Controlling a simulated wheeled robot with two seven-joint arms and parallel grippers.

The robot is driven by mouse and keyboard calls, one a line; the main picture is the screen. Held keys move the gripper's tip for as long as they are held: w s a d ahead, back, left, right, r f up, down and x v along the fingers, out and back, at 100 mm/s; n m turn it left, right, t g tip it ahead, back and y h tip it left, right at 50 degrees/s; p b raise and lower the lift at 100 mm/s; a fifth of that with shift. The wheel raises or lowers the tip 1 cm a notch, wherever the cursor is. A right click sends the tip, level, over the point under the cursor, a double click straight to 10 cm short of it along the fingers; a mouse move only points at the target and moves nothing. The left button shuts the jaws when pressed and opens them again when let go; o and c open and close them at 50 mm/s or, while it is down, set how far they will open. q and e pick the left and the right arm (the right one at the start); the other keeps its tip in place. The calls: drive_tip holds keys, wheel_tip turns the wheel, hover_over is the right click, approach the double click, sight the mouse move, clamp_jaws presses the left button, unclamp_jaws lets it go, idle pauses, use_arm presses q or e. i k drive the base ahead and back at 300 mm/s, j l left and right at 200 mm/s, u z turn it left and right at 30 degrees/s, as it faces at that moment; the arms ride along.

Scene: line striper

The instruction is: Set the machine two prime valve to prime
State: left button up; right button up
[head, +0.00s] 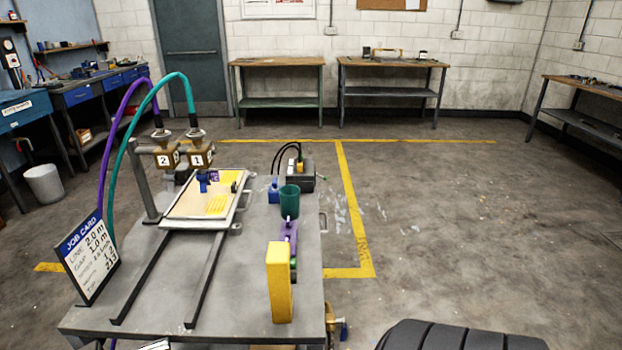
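Two brass-coloured units labelled 2 (164,160) and 1 (201,158) hang from a post at the back left of the grey bench in the head view. A purple hose (107,150) runs to unit 2 and a teal hose (120,165) to unit 1. I cannot pick out a prime valve marked for machine two. A small brass fitting (340,326) shows below the bench's right edge; I cannot tell what it belongs to.
The grey bench (232,285) carries a job card (88,257), a tray (180,222), two rails, a green cup (289,201), a purple part (286,238) and a yellow block (280,283). A black ribbed object (460,337) shows at bottom right.

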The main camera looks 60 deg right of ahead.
sight(343, 327)
drive_tip(key=k+l+z, duration=0.15)
drive_tip(key=z, duration=0.25)
drive_tip(key=k+l+z, duration=0.15)
drive_tip(key=z, duration=0.2)
drive_tip(key=k+l+z, duration=0.1)
drive_tip(key=l+z, duration=0.3)
drive_tip(key=k+l+z, duration=0.1)
drive_tip(key=l+z, duration=0.25)
drive_tip(key=j, duration=0.1)
